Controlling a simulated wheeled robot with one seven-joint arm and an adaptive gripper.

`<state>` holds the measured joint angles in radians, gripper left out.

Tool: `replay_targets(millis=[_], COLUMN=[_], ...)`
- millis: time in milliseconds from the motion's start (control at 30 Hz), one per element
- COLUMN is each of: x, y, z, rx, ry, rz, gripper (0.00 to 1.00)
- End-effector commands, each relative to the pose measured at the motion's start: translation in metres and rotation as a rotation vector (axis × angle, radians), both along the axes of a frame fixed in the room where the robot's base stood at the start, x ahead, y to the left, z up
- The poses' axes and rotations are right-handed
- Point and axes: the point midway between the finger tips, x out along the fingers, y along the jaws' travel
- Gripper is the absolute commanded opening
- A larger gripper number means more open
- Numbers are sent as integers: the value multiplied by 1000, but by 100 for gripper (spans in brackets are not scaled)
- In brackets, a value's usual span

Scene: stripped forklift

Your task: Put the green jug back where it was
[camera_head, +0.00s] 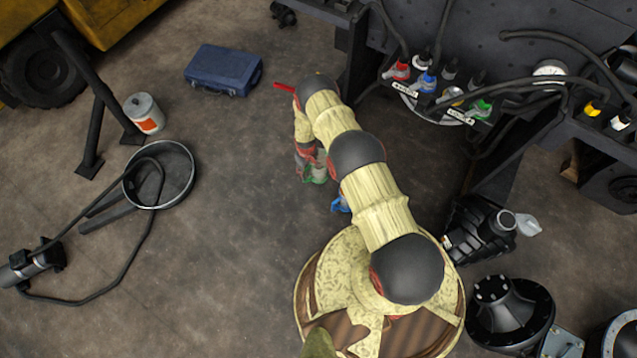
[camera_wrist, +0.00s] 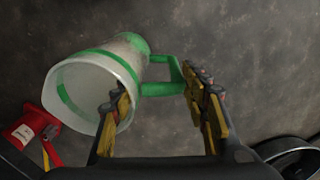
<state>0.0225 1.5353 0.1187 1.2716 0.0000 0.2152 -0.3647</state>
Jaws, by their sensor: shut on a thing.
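The green jug is a pale, translucent vessel with green bands and a green handle. In the wrist view the jug (camera_wrist: 88,82) lies tilted, its wide mouth toward the lower left. My gripper (camera_wrist: 155,92) is shut on the jug at its handle side, one finger by the mouth's edge and the other just right of the handle. In the head view my arm hides most of the gripper (camera_head: 308,165), and only a small green part of the jug (camera_head: 318,174) shows below it, over the floor.
A blue case (camera_head: 224,70), a white and orange bucket (camera_head: 144,113) and a round pan (camera_head: 160,174) with a hose stand left on the floor. The dark forklift frame (camera_head: 490,35) with coloured fittings is at upper right. Black parts (camera_head: 510,312) lie at lower right.

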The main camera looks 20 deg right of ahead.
Motion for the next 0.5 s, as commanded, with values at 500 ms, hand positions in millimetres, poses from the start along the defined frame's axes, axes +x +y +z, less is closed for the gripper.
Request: replay_targets(millis=[500], x=[0], y=[0], z=[-59], rx=[0], ry=[0], rz=[0], gripper=[0])
